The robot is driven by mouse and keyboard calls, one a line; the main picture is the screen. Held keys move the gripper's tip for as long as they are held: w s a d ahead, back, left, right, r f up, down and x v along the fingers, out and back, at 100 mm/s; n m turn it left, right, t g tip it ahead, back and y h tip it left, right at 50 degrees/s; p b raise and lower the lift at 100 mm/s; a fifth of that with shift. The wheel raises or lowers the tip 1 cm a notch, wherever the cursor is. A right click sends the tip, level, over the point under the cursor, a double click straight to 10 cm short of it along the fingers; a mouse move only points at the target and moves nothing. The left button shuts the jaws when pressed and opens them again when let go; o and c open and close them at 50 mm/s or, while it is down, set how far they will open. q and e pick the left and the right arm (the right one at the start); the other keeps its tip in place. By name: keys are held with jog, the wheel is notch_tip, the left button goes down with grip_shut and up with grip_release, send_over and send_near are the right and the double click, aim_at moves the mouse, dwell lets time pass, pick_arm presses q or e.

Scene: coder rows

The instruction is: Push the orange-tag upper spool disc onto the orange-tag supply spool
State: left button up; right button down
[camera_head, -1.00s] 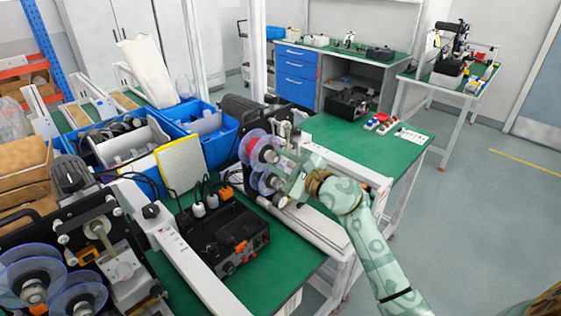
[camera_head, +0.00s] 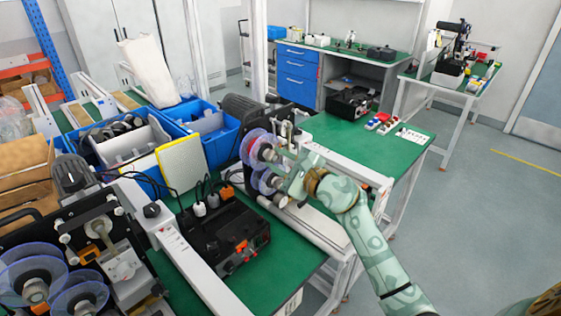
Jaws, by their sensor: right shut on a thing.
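The coder in the middle carries translucent blue-violet spool discs. An upper one (camera_head: 251,142) has a reddish and grey hub, and a lower one (camera_head: 262,180) sits just below it. My right gripper (camera_head: 284,179) reaches in from the right at the front of these discs. It is shut on a disc part close to the hubs; the jaws hide much of the contact, so I cannot tell whether the disc is seated on its spool. The orange tag is too small to make out. My left gripper is not in view.
A black control box (camera_head: 230,238) with cables stands left of the discs on the green bench. Another coder with large discs (camera_head: 32,275) is at the lower left. Blue bins (camera_head: 205,128) stand behind. The green bench top right of the coder (camera_head: 345,140) is mostly clear.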

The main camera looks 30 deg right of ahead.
jog(key=shift+w, duration=0.1)
dwell(0.3)
jog(key=c, duration=1)
grip_release()
jog(key=shift+w+a, duration=0.1)
jog(key=shift+w, duration=0.05)
jog(key=b+v, duration=0.1)
jog(key=v, duration=1.5)
